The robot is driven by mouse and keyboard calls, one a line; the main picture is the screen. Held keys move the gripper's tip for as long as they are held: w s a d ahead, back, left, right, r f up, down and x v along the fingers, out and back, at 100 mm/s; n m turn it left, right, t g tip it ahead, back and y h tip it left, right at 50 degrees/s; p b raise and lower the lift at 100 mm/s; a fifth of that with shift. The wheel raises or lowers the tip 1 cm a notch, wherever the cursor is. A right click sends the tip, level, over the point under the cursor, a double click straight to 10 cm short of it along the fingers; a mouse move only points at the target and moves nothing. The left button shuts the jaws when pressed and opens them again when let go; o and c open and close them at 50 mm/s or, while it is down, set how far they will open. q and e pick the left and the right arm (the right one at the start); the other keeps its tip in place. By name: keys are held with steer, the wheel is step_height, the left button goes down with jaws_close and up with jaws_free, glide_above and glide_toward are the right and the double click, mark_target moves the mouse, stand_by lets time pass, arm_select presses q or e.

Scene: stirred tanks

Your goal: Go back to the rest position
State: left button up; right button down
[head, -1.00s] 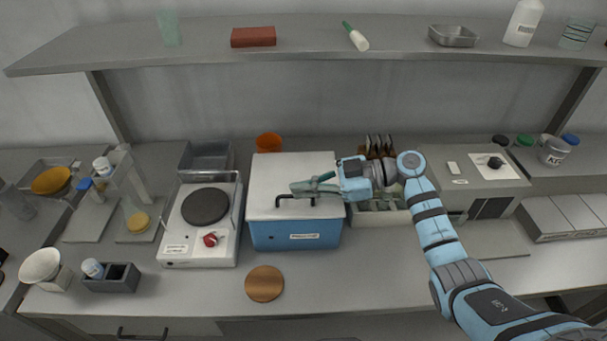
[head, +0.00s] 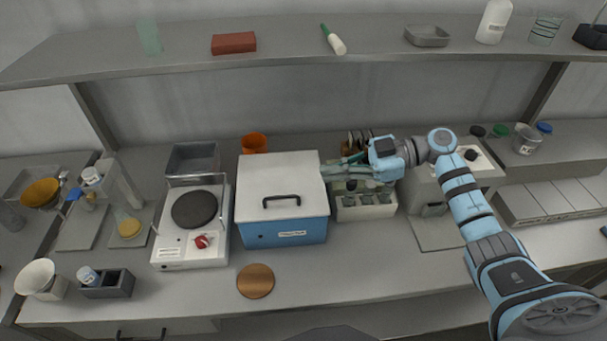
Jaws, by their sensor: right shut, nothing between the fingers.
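My right gripper (head: 335,171) is shut and empty. It is in the air just right of the blue box with a white lid (head: 285,210), in front of and above a pale rack of small bottles (head: 366,208). The lid's dark handle (head: 281,201) is clear of the gripper. The lid lies on the box. My right arm reaches in from the lower right and hides part of the things behind it. My left gripper is not in view.
A hotplate (head: 190,252) stands left of the box, with a grey bin (head: 193,160) behind it. A wooden disc (head: 255,281) lies in front. The overhead shelf (head: 290,66) spans the back. The front counter right of the disc is clear.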

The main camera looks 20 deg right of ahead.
steer(key=w+a+r+m+t+h, duration=0.15)
steer(key=w+r+m+t, duration=0.35)
steer(key=t, duration=0.8)
steer(key=s+d+f+m+g+h, duration=0.2)
steer(key=s+d+f+m+h, duration=0.2)
steer(key=d+f+m+h, duration=0.25)
steer(key=s+d+f+m+g+h, duration=0.1)
steer(key=s+d+f+m+h, duration=0.2)
steer(key=s+f+m+h, duration=0.45)
steer(key=s+a+f+n+g, duration=0.1)
steer(key=s+a+f+g, duration=0.25)
steer(key=s, duration=0.35)
steer(key=s+a+f+n+g, duration=0.2)
steer(key=s+f+g, duration=0.2)
steer(key=s+f, duration=0.15)
steer(key=s+a+f+n+g, duration=0.1)
steer(key=s+a+f+g, duration=0.2)
steer(key=s, duration=0.4)
steer(key=s+d+f+g+b, duration=0.1)
steer(key=d+f, duration=0.1)
steer(key=f, duration=0.9)
steer(key=s+d+f+g, duration=0.1)
steer(key=f, duration=1.1)
steer(key=s+f+b, duration=0.1)
steer(key=s+f, duration=1.1)
steer(key=s, duration=0.1)
steer(key=shift+s+d+m+g, duration=0.15)
steer(key=shift+d+m+g, duration=0.2)
steer(key=shift+m, duration=0.05)
